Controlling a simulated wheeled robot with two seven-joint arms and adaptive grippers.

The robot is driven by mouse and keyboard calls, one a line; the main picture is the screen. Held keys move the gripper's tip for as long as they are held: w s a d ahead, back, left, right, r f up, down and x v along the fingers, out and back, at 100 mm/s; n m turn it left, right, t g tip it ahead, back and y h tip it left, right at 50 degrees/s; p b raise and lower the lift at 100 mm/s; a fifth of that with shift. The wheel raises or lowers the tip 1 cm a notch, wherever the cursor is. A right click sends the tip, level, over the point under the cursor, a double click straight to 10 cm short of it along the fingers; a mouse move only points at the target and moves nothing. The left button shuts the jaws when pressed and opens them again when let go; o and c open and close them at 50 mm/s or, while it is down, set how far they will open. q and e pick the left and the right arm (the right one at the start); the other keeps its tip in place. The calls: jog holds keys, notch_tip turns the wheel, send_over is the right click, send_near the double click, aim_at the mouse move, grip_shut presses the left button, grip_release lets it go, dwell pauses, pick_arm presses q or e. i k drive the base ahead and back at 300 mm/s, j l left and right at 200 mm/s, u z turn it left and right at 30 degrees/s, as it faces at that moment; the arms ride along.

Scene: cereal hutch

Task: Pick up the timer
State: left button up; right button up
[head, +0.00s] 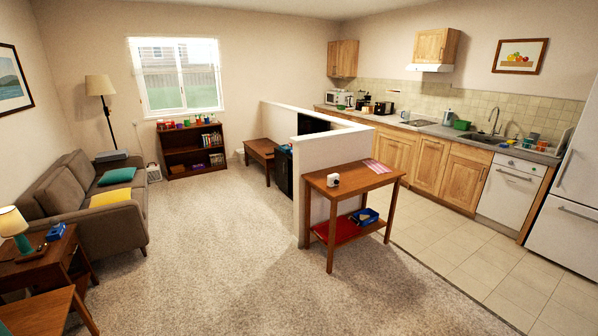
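A small white object with a dark round face (333,180), which looks like the timer, stands on the top of the wooden hutch table (352,186) in the middle of the room. It is near the left part of that top, apart from the red and white cloth (377,166) at the back right. It is small in the head view, so its details are hard to make out. Neither of my grippers shows in this view.
The table's lower shelf holds a red mat (340,229) and a blue box (365,216). A white half wall (307,160) stands directly behind the table. Carpet (230,240) lies clear in front and left. A sofa (100,190) and side table (45,262) stand left; kitchen counters line the right.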

aim_at(331, 178)
jog(key=i, duration=0.9)
jog(key=i+j+z, duration=0.15)
jog(key=i, duration=0.8)
jog(key=i+j+z, duration=0.15)
jog(key=i+z, duration=0.25)
jog(key=i+j+z, duration=0.3)
jog(key=i+z, duration=0.15)
jog(key=i+j+z, duration=0.4)
jog(key=i+j, duration=0.05)
jog(key=i, duration=0.05)
